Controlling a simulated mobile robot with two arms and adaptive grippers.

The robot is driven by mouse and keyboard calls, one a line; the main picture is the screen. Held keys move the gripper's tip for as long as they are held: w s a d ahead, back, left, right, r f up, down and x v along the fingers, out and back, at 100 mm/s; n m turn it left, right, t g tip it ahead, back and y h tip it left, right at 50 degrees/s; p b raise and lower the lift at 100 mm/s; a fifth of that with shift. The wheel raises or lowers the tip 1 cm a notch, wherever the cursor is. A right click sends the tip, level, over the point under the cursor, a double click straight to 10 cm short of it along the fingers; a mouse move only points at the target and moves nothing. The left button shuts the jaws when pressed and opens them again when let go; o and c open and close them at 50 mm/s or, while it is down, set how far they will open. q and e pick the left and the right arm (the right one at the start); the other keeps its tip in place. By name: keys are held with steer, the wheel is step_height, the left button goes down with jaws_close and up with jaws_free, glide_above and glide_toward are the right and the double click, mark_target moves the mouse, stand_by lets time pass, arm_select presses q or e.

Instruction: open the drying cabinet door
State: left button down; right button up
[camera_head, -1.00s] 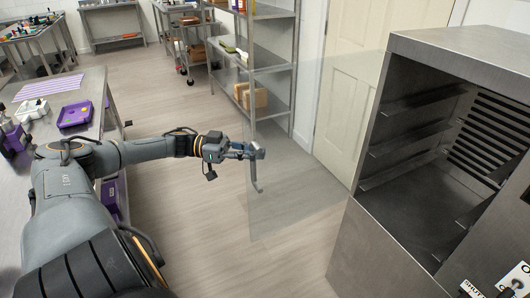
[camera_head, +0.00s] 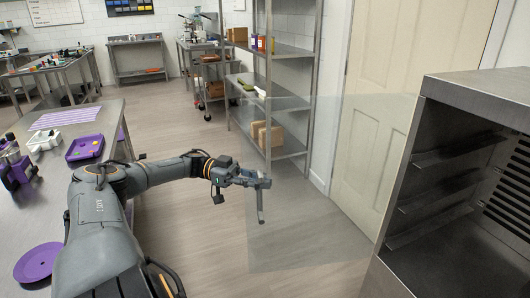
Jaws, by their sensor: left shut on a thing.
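The drying cabinet (camera_head: 480,95) is a steel box at the right, its front uncovered and its inside showing. Its clear glass door (camera_head: 320,225) stands swung out to the left, away from the opening. The door's grey bar handle (camera_head: 261,208) hangs at the free left edge. My left gripper (camera_head: 262,183) is shut on the handle near its upper end; the fingertips are small and partly hidden. My right gripper is not in view.
A cream door (camera_head: 375,125) and a steel shelf rack (camera_head: 275,95) with boxes stand behind the glass. A steel table (camera_head: 45,215) with a purple tray (camera_head: 85,148) and a purple plate (camera_head: 38,262) is beside my left arm. The floor between is clear.

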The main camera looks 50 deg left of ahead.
arm_select(q)
steer(key=shift+s+a+f, duration=0.1)
steer(key=c, duration=1.8)
jaws_free()
steer(key=o, duration=0.4)
steer(key=shift+s+a, duration=0.2)
steer(key=shift+o, duration=0.4)
steer(key=shift+s+a, duration=0.15)
steer(key=shift+s, duration=0.1)
steer(key=shift+w, duration=0.25)
steer(key=v, duration=0.7)
steer(key=shift+s, duration=0.3)
steer(key=shift+a, duration=0.1)
